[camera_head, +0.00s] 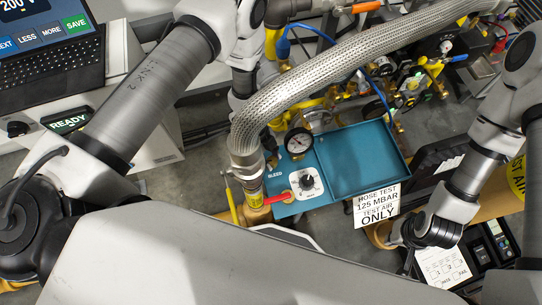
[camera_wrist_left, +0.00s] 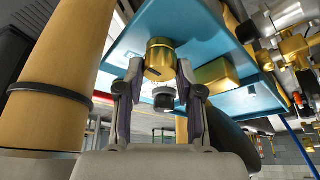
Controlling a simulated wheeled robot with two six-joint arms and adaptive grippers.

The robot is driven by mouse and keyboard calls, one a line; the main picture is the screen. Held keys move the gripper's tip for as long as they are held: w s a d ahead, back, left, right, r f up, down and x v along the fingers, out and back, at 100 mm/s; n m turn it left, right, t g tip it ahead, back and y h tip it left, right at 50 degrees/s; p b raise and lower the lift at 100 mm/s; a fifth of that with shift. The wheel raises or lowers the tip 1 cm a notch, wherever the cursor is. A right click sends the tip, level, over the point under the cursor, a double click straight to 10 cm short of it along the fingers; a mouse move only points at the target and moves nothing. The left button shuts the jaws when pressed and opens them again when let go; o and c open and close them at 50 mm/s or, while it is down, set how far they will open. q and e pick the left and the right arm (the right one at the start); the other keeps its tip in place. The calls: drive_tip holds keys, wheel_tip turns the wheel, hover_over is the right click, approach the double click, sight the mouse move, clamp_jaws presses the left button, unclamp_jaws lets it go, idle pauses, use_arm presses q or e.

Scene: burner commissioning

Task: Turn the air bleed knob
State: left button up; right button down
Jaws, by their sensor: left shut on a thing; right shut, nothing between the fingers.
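In the left wrist view a brass knob (camera_wrist_left: 160,60) with a dark slot sits at the blue panel (camera_wrist_left: 195,25), between the fingertips of my left gripper (camera_wrist_left: 160,72). The gripper is shut on this knob. A black knob with a grey face (camera_wrist_left: 163,98) shows between the fingers, lower in the picture. In the head view the blue panel (camera_head: 362,160) carries a BLEED label (camera_head: 275,175); the braided hose and my arm hide the left fingertips and the brass knob. My right gripper (camera_head: 432,232) is shut and empty beside the hose test sign.
The braided hose (camera_head: 330,75) arches over the panel. A white dial with a black knob (camera_head: 307,182), a red lever (camera_head: 278,197) and a pressure gauge (camera_head: 298,141) are close by. Brass valves and fittings (camera_head: 400,95) crowd the back. A laptop (camera_head: 60,70) stands left.

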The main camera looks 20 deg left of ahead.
use_arm(q)
drive_tip(key=shift+s+n+t+p, duration=0.1)
drive_tip(key=shift+n+t+p, duration=0.65)
drive_tip(key=shift+n, duration=1.65)
drive_tip(key=shift+t+b, duration=0.3)
drive_tip(key=shift+t, duration=0.05)
drive_tip(key=o, duration=1.2)
drive_tip(key=shift+c, duration=0.2)
drive_tip(key=shift+a+r, duration=0.1)
drive_tip(key=shift+r, duration=0.1)
drive_tip(key=s+a, duration=0.1)
drive_tip(key=a, duration=1.1)
drive_tip(key=shift+s+r, duration=0.35)
drive_tip(key=shift+a, duration=0.1)
